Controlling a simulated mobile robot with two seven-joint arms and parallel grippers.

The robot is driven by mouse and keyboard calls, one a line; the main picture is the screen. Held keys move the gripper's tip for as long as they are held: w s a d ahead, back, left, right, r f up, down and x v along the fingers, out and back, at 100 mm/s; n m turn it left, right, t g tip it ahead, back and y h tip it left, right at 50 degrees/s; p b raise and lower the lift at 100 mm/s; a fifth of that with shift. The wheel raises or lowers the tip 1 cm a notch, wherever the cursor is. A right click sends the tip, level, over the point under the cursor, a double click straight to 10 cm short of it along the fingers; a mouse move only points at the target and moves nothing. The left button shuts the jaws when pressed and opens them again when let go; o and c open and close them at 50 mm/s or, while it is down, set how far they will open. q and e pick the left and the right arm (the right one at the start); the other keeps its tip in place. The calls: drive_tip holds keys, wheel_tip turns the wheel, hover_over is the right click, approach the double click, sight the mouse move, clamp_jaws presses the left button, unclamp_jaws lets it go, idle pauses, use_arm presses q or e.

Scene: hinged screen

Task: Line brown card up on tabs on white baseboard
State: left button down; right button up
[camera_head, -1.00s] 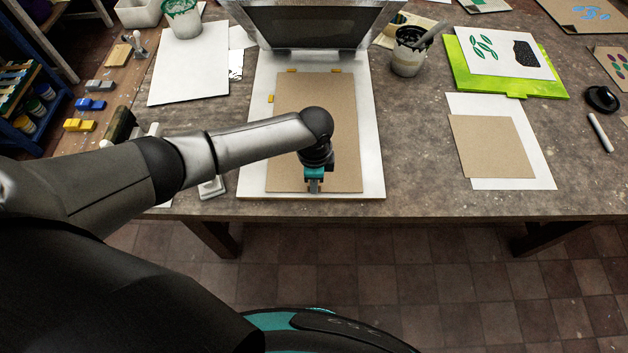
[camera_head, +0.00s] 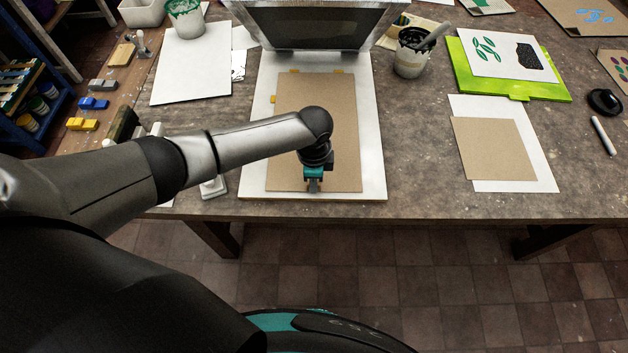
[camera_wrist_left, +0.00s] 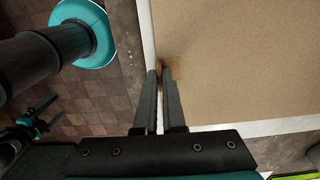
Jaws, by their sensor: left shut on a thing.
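The brown card (camera_head: 335,125) lies on the white baseboard (camera_head: 373,150) below the hinged screen. Its far edge is at the two yellow tabs at the top, the left one (camera_head: 294,71) and the right one (camera_head: 337,71). A third yellow tab (camera_head: 273,98) is beside its left edge; I cannot tell whether they touch. My left gripper (camera_head: 313,188) is shut on the card's near edge. In the left wrist view, the fingers (camera_wrist_left: 160,76) are close together at the edge of the card (camera_wrist_left: 240,60). My forearm hides part of the card.
The hinged screen (camera_head: 312,25) stands raised behind the baseboard. A dark ink pot (camera_head: 411,58) stands to its right. Another brown card (camera_head: 495,149) lies on white paper at the right. The table between this paper and the baseboard is clear.

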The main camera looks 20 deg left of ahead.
use_arm(q)
drive_tip(key=c, duration=0.8)
unclamp_jaws()
drive_tip(key=shift+c, duration=0.2)
wheel_tip(320, 180, up, 5)
drive_tip(key=p, duration=0.5)
drive_tip(key=shift+f, duration=0.1)
drive_tip(key=shift+r+p, duration=1)
drive_tip(key=shift+r, duration=0.15)
